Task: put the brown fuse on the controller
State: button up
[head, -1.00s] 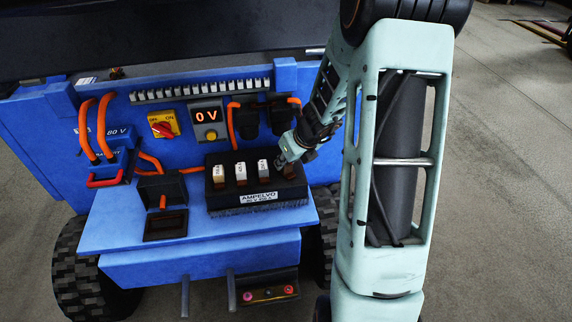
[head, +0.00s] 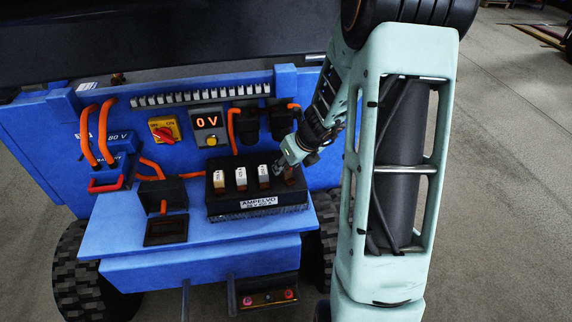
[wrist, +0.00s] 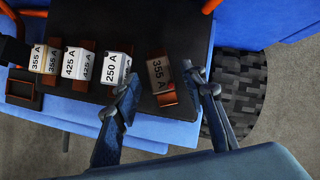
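The brown fuse (wrist: 160,74), marked 355 A with copper-coloured ends, sits at the right end of the top of a black finned box (head: 225,208) labelled AMPELVO, which looks like the controller. In the head view the fuse (head: 291,177) is partly hidden by my gripper (head: 289,160). In the wrist view my gripper (wrist: 166,82) is open, with one fingertip on each side of the fuse's near end. I see a gap between the fuse and the right finger; contact on the left is unclear. Nothing is held.
A tan fuse (head: 219,181) and two white fuses (head: 241,178) (head: 263,176) stand in a row left of the brown one. An open black holder (head: 166,230) lies further left on the blue deck.

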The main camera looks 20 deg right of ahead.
jog(key=p+v, duration=0.4)
jog(key=v, duration=0.6)
jog(key=shift+s+r, duration=0.2)
jog(key=shift+r, duration=0.05)
